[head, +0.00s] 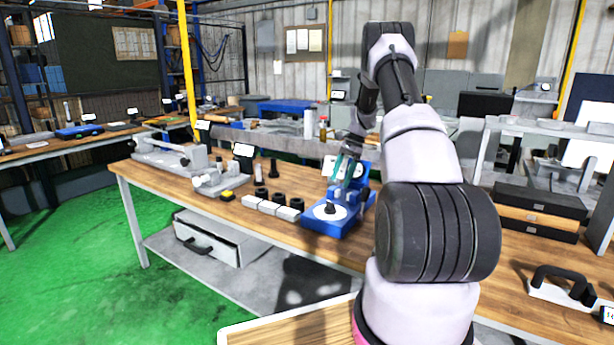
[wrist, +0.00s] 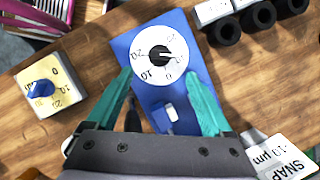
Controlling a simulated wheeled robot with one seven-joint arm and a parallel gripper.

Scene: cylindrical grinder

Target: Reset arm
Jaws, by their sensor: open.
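My arm reaches over the wooden workbench. My gripper (head: 347,168) is above a blue device with a round white dial (head: 330,211). In the wrist view my gripper (wrist: 158,82) shows two teal fingers spread wide with nothing held between them. The blue device (wrist: 185,35) lies below and between the fingers, with its white dial and black knob (wrist: 159,55) just past the fingertips. I cannot tell if the fingers touch it. Part of the device is hidden behind the gripper body.
Several grey blocks with black rings (head: 272,207) stand left of the blue device. A grey bench fixture (head: 200,175) is farther left. A beige block with a blue knob (wrist: 48,90) is left in the wrist view. Stacked dark cases (head: 540,210) lie right of my arm.

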